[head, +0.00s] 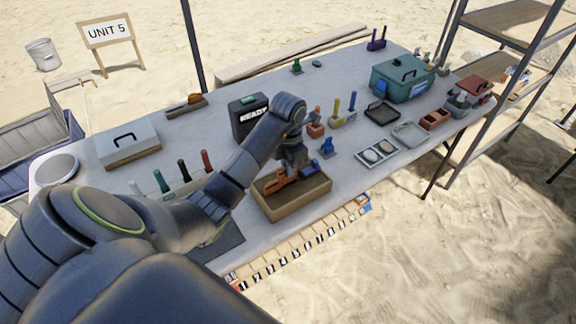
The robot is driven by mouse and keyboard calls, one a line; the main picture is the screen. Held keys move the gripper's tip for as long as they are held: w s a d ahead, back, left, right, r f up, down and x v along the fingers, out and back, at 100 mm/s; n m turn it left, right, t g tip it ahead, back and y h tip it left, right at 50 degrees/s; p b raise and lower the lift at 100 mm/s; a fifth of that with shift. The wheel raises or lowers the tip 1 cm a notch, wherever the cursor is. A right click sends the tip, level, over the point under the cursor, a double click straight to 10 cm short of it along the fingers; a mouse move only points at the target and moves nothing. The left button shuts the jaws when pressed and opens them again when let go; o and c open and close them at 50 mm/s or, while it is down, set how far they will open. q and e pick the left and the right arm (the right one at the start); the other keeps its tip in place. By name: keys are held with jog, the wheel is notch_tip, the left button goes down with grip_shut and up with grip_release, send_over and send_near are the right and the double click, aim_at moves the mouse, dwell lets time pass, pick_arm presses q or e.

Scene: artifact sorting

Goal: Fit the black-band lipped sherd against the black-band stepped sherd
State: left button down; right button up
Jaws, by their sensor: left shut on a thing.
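My left arm reaches across the table from the lower left. My left gripper (290,170) points down over a shallow tan wooden tray (304,208) near the table's front edge. It is shut on an orange-brown sherd (281,183), low at the tray. A second orange-brown shape (308,171) shows close beside it. I cannot tell a lip, a step or a black band on either at this size, nor whether they touch. The gripper and wrist hide part of the tray. My right gripper is not in view.
A black READY box (248,118) stands behind my forearm. A small blue stand (327,148) and a tray with pale discs (378,153) are right of the wooden tray. A grey lidded box (127,142) and upright colored handles (183,172) are left. A green box (402,78) is back right.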

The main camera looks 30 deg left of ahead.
pick_arm(q)
jog(key=shift+f+b, duration=1.25)
jog(key=shift+f, duration=0.3)
jog(key=c, duration=1.5)
grip_release()
jog(key=shift+o, duration=0.2)
jog(key=shift+r, duration=0.15)
jog(key=shift+r+p, duration=0.5)
jog(key=shift+r, duration=0.05)
notch_tip(320, 180, up, 16)
jog(key=p, duration=1.5)
jog(key=shift+p, duration=0.3)
